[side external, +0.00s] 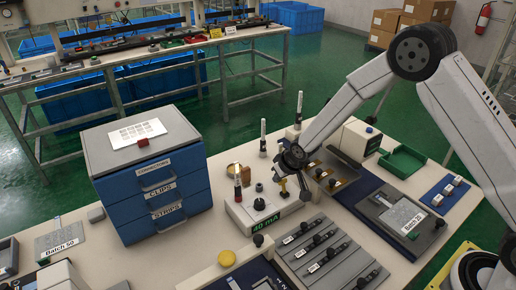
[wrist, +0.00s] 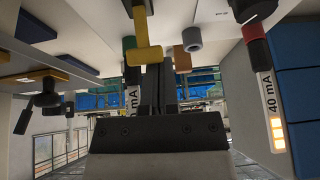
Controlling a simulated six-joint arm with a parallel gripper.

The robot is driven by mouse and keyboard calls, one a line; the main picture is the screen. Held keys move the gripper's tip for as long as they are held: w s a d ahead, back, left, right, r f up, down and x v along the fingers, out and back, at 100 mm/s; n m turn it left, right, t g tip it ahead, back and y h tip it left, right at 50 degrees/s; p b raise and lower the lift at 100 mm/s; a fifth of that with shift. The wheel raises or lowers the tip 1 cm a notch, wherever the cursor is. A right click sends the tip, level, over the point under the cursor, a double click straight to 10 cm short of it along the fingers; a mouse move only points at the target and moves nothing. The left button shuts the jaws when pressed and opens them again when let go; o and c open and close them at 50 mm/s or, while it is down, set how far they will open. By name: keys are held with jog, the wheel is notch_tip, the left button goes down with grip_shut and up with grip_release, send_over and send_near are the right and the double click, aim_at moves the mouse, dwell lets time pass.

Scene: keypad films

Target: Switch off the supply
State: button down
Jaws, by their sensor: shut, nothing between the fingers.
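The supply appears to be a low white box (side external: 240,216) with a green "40 mA" readout on its front and a black round knob (side external: 259,204) on top. A small yellow T-shaped lever (side external: 283,188) stands at its right edge; it also shows in the wrist view (wrist: 148,55), just beyond my fingers. My gripper (side external: 302,190) is shut and empty, right beside the lever. The shut dark fingers show in the wrist view (wrist: 157,90). I cannot tell whether they touch the lever. A white post marked "40 mA" with lit yellow squares (wrist: 276,128) is at the right of the wrist view.
A blue drawer unit (side external: 150,185) stands left of the box. A grey panel with black sliders (side external: 325,255) lies in front. A blue board with a "Batch" plate (side external: 405,215) and green tray (side external: 402,162) are right.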

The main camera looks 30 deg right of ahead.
aim_at(282, 181)
jog(key=shift+s+a+t, duration=0.1)
jog(key=shift+s+t, duration=0.15)
jog(key=shift+t, duration=0.35)
jog(key=shift+s+d+r+t, duration=0.25)
jog(key=shift+s+d+t, duration=0.15)
jog(key=shift+t, duration=0.2)
jog(key=shift+s+t, duration=0.3)
jog(key=shift+s, duration=0.05)
jog(key=shift+s+f+t, duration=0.1)
jog(key=shift+s+t, duration=0.45)
jog(key=shift+t, duration=0.35)
jog(key=shift+s+t, duration=0.4)
jog(key=shift+s, duration=0.05)
jog(key=shift+r, duration=0.25)
jog(key=shift+r, duration=0.55)
jog(key=shift+s+r, duration=0.1)
